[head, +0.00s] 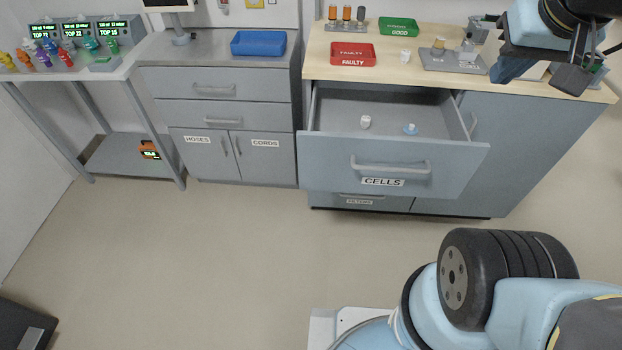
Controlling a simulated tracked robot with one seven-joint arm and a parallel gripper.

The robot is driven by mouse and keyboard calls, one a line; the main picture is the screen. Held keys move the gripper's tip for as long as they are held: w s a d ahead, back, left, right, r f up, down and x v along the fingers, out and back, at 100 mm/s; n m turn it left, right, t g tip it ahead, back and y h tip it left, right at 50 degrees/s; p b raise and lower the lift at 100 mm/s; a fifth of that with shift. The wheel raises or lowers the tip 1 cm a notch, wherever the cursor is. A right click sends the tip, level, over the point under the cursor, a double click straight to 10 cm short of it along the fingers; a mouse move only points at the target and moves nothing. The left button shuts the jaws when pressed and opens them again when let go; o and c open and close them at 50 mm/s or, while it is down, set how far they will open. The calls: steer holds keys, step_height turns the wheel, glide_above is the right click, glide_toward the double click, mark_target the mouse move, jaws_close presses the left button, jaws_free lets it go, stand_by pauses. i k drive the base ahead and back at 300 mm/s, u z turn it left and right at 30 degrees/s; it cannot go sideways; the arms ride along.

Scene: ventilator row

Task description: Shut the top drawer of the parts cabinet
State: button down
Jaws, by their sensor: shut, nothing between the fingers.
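The parts cabinet (530,140) is blue-grey with a pale wooden top. Its top drawer (325,147), labelled CELLS, is pulled well out toward me. The drawer has a grey bar handle (390,168) on its front. Inside lie a small white cell (365,122) and a small blue-and-white one (410,129), apart from each other. My gripper (573,79) is at the upper right, over the right part of the worktop, shut and empty. It is apart from the drawer and handle, and part of it is cut off by the top edge.
A FILTERS drawer (360,202) below is shut. On the worktop (315,63) stand a red FAULTY tray (353,54), a green GOOD tray (398,26) and a grey fixture plate (452,63). A grey cabinet (215,105) stands left. The floor (230,240) in front is clear.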

mark_target(336, 154)
steer(key=k, duration=0.45)
steer(key=z, duration=0.6)
steer(key=i, duration=0.95)
steer(key=u, duration=0.15)
